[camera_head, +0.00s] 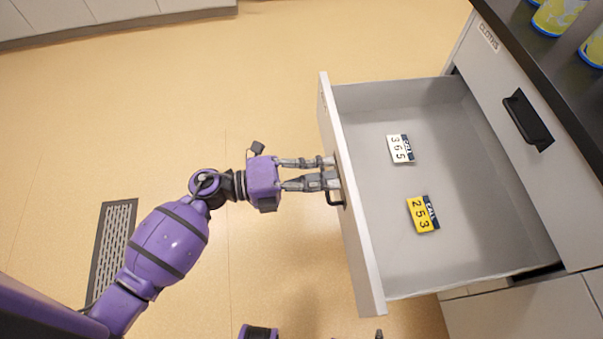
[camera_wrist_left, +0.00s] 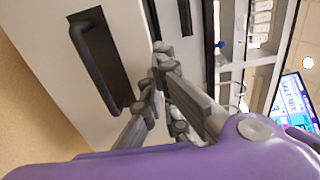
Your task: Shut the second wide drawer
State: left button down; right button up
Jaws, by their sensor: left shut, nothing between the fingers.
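A wide grey drawer (camera_head: 375,225) is pulled far out of the cabinet on the right in the head view. Its inside shows from above. Its front carries a black handle, which shows in the left wrist view (camera_wrist_left: 97,70). My left gripper (camera_head: 332,170) is shut and empty, with its fingertips at the drawer front beside the handle. In the left wrist view its fingertips (camera_wrist_left: 160,55) are close to the front panel, to the right of the handle. I cannot tell whether they touch it. My right gripper is not clearly visible.
In the drawer lie a white tag (camera_head: 401,149) and a yellow tag (camera_head: 422,214). A closed drawer with a black handle (camera_head: 527,119) is above it. Several yellow-green containers (camera_head: 557,15) stand on the dark counter (camera_head: 508,27).

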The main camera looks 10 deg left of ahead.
pick_arm(q)
jog(key=shift+w+d, duration=0.2)
jog(key=shift+d, duration=0.3)
jog(key=shift+d, duration=0.1)
jog(key=b+x, duration=0.2)
jog(key=x, duration=3.2)
jog(key=shift+d+f, duration=0.1)
jog(key=shift+f, duration=0.05)
